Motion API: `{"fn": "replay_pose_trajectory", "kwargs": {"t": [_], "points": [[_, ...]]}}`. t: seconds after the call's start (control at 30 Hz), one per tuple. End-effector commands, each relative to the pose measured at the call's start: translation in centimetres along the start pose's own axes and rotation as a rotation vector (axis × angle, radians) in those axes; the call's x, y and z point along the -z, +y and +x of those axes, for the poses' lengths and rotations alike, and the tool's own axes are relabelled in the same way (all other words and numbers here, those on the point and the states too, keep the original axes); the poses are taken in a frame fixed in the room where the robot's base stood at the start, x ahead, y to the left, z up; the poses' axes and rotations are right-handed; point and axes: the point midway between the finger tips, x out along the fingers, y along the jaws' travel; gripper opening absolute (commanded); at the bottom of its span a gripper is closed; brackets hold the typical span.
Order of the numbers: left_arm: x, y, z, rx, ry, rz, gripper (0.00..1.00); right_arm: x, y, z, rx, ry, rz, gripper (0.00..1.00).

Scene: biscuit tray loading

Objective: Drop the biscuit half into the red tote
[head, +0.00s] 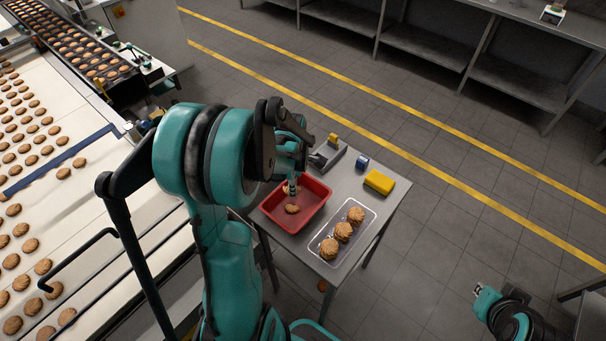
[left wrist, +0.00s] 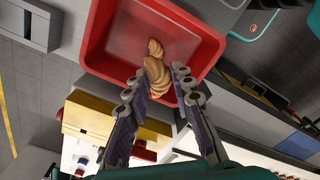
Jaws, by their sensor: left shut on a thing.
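The red tote (head: 318,190) stands on a small grey table in the head view. It fills the upper middle of the left wrist view (left wrist: 108,35). My left gripper (head: 291,187) points down over the tote. In the left wrist view its fingers (left wrist: 157,78) are shut on a brown biscuit half (left wrist: 156,76), held at the tote's opening. A smaller biscuit piece (left wrist: 155,47) shows beyond it against the tote floor. In the head view a piece (head: 292,209) lies in the tote. My right gripper (head: 479,290) is at the lower right, away from the table; its jaws are too small to read.
A clear tray (head: 358,234) with three biscuits sits beside the tote. A yellow block (head: 379,182), a small blue object (head: 362,162) and a grey device (head: 328,156) are at the table's back. A conveyor (head: 95,205) with many biscuits runs along the left.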

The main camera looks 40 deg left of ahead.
Motion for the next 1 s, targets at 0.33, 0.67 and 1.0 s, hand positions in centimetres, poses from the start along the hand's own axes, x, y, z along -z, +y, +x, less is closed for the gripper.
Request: {"fn": "replay_pose_trajectory", "kwargs": {"t": [0.33, 0.67, 1.0], "points": [[0.0, 0.0, 2.8, 0.000, 0.000, 0.000, 0.15, -1.3, 0.0, 1.8, 0.000, 0.000, 0.000, 0.00], [0.0, 0.0, 6.0, 0.000, 0.000, 0.001, 0.15, -2.6, 0.0, 3.6, 0.000, 0.000, 0.000, 0.00], [0.0, 0.0, 6.0, 0.000, 0.000, 0.000, 0.42, -2.5, 0.0, 3.5, 0.000, 0.000, 0.000, 0.00]]}}
